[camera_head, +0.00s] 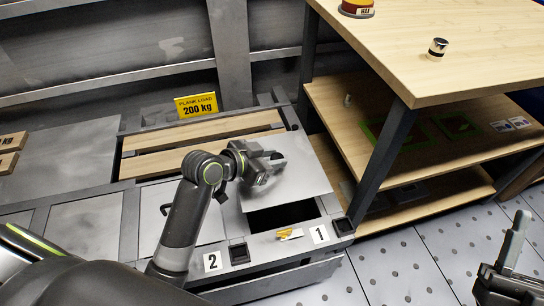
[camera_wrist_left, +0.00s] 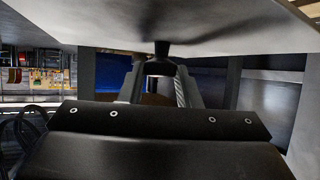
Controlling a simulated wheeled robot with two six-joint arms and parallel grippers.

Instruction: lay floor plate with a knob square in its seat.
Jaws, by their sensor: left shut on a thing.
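The pale grey floor plate (camera_head: 308,181) hangs over the dark opening of its seat (camera_head: 283,216), beside the number 1 label. My left gripper (camera_head: 271,163) is shut on the plate's knob. In the left wrist view the black knob (camera_wrist_left: 162,50) is between the fingertips (camera_wrist_left: 160,68), and the plate's underside or face (camera_wrist_left: 225,28) fills the top. The plate covers the back of the opening; a dark strip shows in front. Its exact height and tilt over the seat cannot be told. My right gripper (camera_head: 513,262) is at the lower right, away from the plate.
Another plate with a handle (camera_head: 165,215) lies left, by the number 2 label (camera_head: 212,261). Wooden planks (camera_head: 200,145) and a yellow load sign (camera_head: 196,105) are behind. A wooden shelf unit (camera_head: 450,60) stands close on the right. A small yellow item (camera_head: 288,234) lies on the front rim.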

